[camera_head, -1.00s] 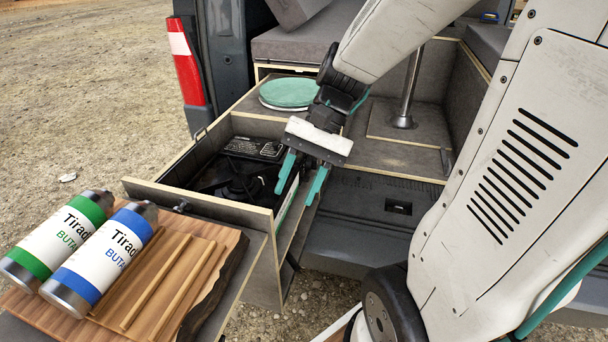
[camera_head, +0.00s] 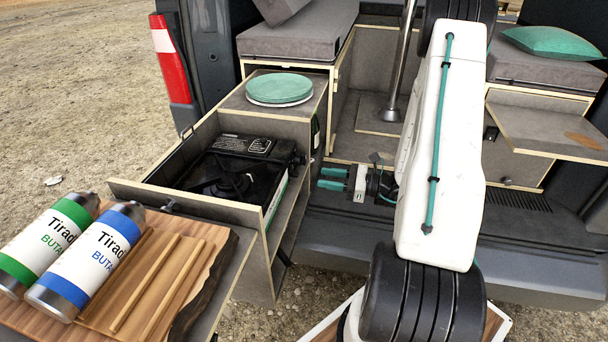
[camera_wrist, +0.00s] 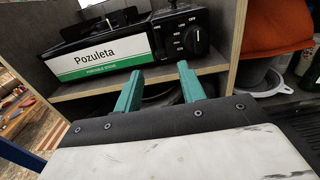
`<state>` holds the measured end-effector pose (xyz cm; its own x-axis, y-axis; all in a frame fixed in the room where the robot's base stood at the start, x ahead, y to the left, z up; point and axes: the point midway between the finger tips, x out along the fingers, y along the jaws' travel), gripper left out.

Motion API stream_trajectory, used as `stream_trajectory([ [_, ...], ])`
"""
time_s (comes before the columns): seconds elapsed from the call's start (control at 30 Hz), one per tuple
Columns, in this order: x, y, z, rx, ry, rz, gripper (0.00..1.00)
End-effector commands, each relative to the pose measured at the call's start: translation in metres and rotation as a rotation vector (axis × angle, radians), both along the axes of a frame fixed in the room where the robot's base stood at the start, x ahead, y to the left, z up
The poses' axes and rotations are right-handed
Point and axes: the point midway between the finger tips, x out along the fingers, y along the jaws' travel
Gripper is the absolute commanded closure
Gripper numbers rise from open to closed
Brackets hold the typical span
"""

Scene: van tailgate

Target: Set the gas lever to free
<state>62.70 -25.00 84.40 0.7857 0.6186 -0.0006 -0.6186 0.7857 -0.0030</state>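A black portable gas stove (camera_head: 222,175) sits in the pulled-out drawer. Its front shows in the wrist view, with a white and green "Pozuleta" label (camera_wrist: 97,57) and, to the right, a dark control panel with a round knob (camera_wrist: 196,40). A narrow dark slot (camera_wrist: 157,42) shows just left of the knob; I cannot clearly make out the gas lever or its setting. My gripper (camera_head: 319,178) is to the right of the stove, pointing left at its control side. In the wrist view its teal fingers (camera_wrist: 160,66) are apart and empty, below and short of the panel.
Wooden drawer walls (camera_head: 284,215) frame the stove, and a side wall (camera_wrist: 236,35) stands right of the knob. A round teal-topped item (camera_head: 279,89) rests on the cabinet. Two butane cans (camera_head: 95,260) lie on a wooden board at the front left.

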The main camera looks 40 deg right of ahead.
Motion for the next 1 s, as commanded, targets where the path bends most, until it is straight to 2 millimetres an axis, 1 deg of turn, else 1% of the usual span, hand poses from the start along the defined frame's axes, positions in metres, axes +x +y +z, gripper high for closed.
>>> stream_trajectory([
  [0.07,0.005,0.003,-0.002,0.005,0.002,-0.006,0.60],
  [0.3,0.034,0.027,-0.002,0.004,0.002,-0.002,0.60],
  [0.5,0.054,0.042,-0.001,0.003,0.001,-0.003,0.60],
  [0.63,0.060,0.046,-0.001,0.003,0.001,-0.004,0.60],
  [0.87,0.060,0.047,-0.001,0.003,0.001,-0.005,0.60],
  [0.9,0.060,0.047,-0.001,0.003,0.001,-0.005,0.66],
  [0.97,0.060,0.046,-0.001,0.003,0.001,-0.004,0.82],
  [1.0,0.060,0.046,-0.001,0.003,0.001,-0.005,0.93],
])
